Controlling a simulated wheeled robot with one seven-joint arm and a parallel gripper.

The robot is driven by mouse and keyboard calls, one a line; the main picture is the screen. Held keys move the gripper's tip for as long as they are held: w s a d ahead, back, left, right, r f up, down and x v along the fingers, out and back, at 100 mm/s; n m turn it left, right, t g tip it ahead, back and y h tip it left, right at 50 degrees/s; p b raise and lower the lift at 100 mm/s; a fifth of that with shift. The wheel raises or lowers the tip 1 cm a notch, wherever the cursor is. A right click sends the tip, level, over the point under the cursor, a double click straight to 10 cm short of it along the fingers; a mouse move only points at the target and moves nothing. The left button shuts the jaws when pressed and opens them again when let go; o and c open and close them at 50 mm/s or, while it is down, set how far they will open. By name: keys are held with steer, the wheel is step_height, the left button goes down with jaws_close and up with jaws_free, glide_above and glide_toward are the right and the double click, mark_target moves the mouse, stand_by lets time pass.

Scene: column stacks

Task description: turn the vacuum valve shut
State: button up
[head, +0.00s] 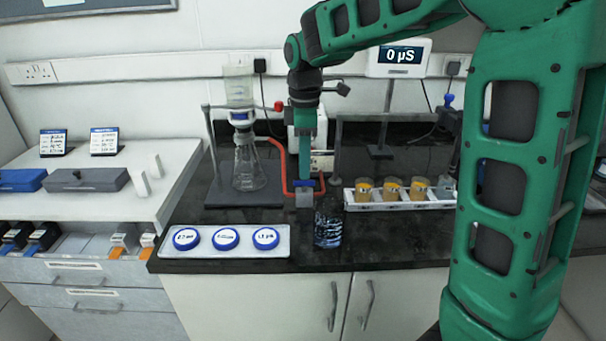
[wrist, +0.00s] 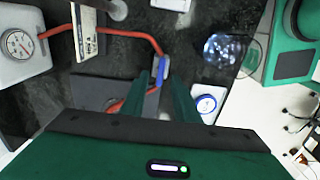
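The vacuum valve (head: 305,199) is a small grey block with a blue lever (head: 309,183), standing on the black bench. In the wrist view the blue lever (wrist: 160,76) lies roughly in line with the red hose through the valve. My gripper (head: 304,178) points straight down, just over the valve. In the wrist view my gripper (wrist: 160,78) has its two green fingers apart, one on each side of the lever, with a gap showing. Whether either fingertip touches the lever is hidden.
A filter flask (head: 247,165) stands left of the valve; red hose (head: 283,160) links it. A glass beaker (head: 328,224) stands close in front, right of the valve. A tray of blue-lidded dishes (head: 226,251) is front left. A white rack of orange jars (head: 390,202) is right.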

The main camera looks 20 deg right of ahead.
mark_target(304, 185)
steer(key=shift+f, duration=1.7)
jaws_close()
